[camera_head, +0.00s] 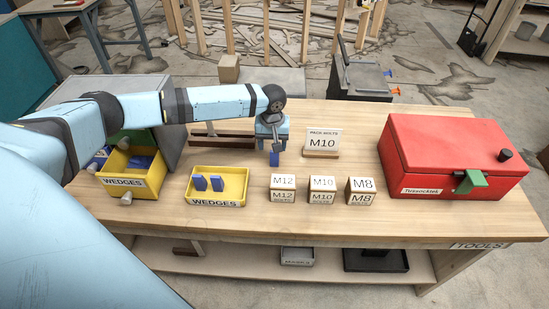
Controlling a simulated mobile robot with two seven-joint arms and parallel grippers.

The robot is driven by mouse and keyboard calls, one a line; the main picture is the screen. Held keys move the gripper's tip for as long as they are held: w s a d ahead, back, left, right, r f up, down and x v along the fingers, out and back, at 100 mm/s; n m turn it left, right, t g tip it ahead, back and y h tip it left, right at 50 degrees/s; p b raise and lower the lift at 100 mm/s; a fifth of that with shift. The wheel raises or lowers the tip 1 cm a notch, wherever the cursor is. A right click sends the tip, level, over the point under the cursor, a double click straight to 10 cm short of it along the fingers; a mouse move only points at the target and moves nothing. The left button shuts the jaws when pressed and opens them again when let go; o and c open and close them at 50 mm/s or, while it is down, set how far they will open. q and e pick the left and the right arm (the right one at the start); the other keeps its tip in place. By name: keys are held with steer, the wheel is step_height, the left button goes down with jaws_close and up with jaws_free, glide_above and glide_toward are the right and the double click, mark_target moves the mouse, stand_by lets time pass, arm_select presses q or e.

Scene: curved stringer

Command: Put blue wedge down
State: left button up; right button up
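My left arm reaches in from the left over the wooden table, and its gripper (274,148) points down. It is shut on a blue wedge (275,159), which hangs below the fingers behind the M12 box; its exact height above the table is hard to tell. A shallow yellow tray (220,203) labelled WEDGES lies to the left of it, with two blue wedges (209,183) standing inside. A deeper yellow bin (127,184), also labelled WEDGES, stands further left with several blue wedges in it. My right gripper is not in view.
Small boxes marked M12 (282,189), M10 (322,190) and M8 (361,191) stand in a row right of the tray. An M10 sign (322,142) stands behind them. A red toolbox (440,150) fills the right end. Bare tabletop (225,150) lies behind the tray.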

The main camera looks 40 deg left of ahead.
mark_target(274, 155)
arm_select(q)
steer(key=shift+w+d+f, duration=0.1)
steer(key=shift+d+f, duration=0.05)
steer(key=shift+f, duration=1.2)
steer(key=shift+w+d+f, duration=0.1)
steer(key=shift+d+f, duration=0.05)
steer(key=shift+f, duration=1.2)
steer(key=shift+s, duration=0.1)
steer(key=c, duration=1.1)
steer(key=shift+o, duration=0.2)
steer(key=shift+r, duration=0.1)
step_height(274, 155, up, 19)
steer(key=s+d+r+m+p, duration=0.3)
steer(key=s+d+m+p, duration=0.3)
steer(key=s+d, duration=0.6)
steer(key=shift+d, duration=0.5)
